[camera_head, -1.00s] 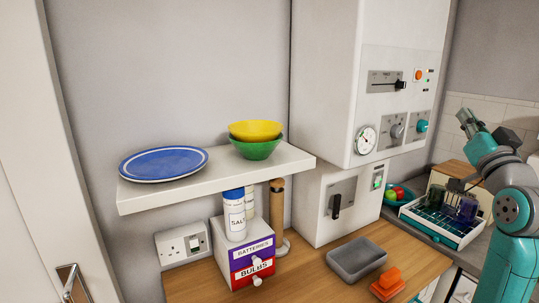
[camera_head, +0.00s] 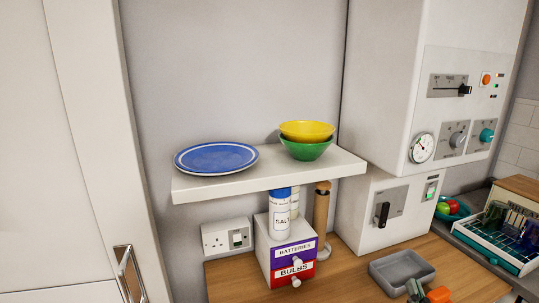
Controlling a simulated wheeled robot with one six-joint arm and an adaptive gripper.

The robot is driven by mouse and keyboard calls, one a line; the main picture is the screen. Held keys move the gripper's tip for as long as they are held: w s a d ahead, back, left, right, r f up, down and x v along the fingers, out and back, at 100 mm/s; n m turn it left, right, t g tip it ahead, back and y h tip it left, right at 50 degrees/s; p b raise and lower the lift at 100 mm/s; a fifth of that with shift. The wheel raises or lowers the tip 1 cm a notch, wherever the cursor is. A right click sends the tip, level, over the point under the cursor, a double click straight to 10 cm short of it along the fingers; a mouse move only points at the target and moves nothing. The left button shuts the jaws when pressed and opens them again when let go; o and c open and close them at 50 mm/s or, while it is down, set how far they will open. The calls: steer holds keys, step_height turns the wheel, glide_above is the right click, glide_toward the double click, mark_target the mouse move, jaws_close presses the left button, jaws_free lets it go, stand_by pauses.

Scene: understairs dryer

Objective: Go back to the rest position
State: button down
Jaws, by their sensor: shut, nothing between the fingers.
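The tips of my gripper (camera_head: 414,289) show at the bottom edge of the head view, to the right of centre. They are grey-green and look shut and empty. They partly cover an orange object (camera_head: 440,294) on the wooden worktop (camera_head: 340,283). Whether they touch it cannot be told. The rest of my gripper and my arm are out of view below.
A grey tray (camera_head: 400,272) stands just behind my gripper tips. A white shelf (camera_head: 270,180) with a blue plate (camera_head: 216,157) and stacked bowls (camera_head: 306,140) juts out at left. A white boiler (camera_head: 392,70) and dish rack (camera_head: 490,243) are at right.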

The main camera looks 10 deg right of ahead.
steer(key=s+a+f+n+g+y, duration=0.1)
steer(key=s+a+f+n+y, duration=0.2)
steer(key=s+a+f, duration=1.1)
steer(key=s+a+n+y, duration=0.1)
steer(key=s+a, duration=0.2)
steer(key=s, duration=0.3)
steer(key=s+a+f+n+g+y, duration=0.1)
steer(key=s+a+n+y, duration=0.1)
steer(key=s, duration=0.4)
steer(key=s+a+f+n+g+y, duration=0.1)
steer(key=s+a+n+y, duration=0.1)
steer(key=s+a, duration=0.2)
steer(key=s, duration=0.2)
steer(key=shift+s+a, duration=0.25)
steer(key=shift+s, duration=0.15)
